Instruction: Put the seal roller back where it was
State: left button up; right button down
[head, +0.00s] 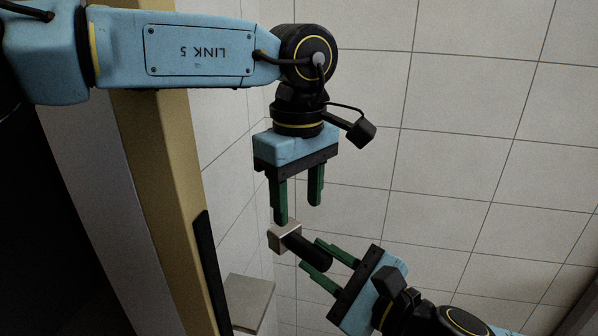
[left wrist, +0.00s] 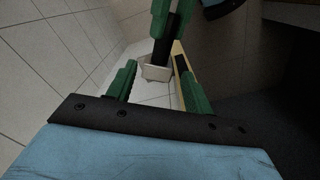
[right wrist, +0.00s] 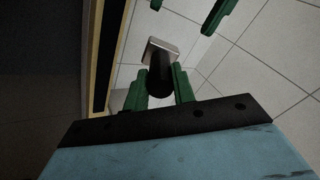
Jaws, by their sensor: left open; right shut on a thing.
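The object I take for the seal roller has a black cylindrical part (head: 311,250) and a pale metal block (head: 281,238) at its left end. My right gripper (head: 313,254) is shut on the black part, holding it in the air; the block sticks out beyond the fingers. In the right wrist view the block (right wrist: 160,51) shows beyond the fingertips. My left gripper (head: 299,214) is open and empty just above the roller, one fingertip close to the block; I cannot tell whether they touch. The left wrist view shows the block (left wrist: 156,72) beyond the left fingers.
A tan post (head: 165,170) rises at the left, with a black strip (head: 211,270) along it. A small grey plate (head: 249,300) juts out below left of the roller. Tiled surfaces (head: 480,130) fill the background. The space to the upper right is clear.

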aim_at(299, 237)
pick_arm(q)
notch_tip(299, 237, down, 7)
jog(key=shift+f, duration=0.1)
jog(key=shift+c, duration=0.2)
jog(key=c, duration=0.9)
grip_shut()
pick_arm(e)
jog(key=c, duration=1.1)
grip_release()
jog(key=shift+d+f, duration=0.1)
jog(key=d+f+m+t+h, duration=0.1)
jog(key=d+f+m+h, duration=0.1)
jog(key=d+f+h, duration=0.1)
jog(key=w+d+f+m+t+h, duration=0.1)
jog(key=d+f+m+h, duration=0.2)
jog(key=d, duration=0.3)
jog(key=d+f+m+t+h, duration=0.2)
jog(key=d+f+m+h, duration=0.1)
jog(key=d+h, duration=0.1)
jog(key=shift+w+d+f+h, duration=0.35)
jog(key=shift+w+d+h, duration=0.05)
jog(key=shift+h, duration=0.3)
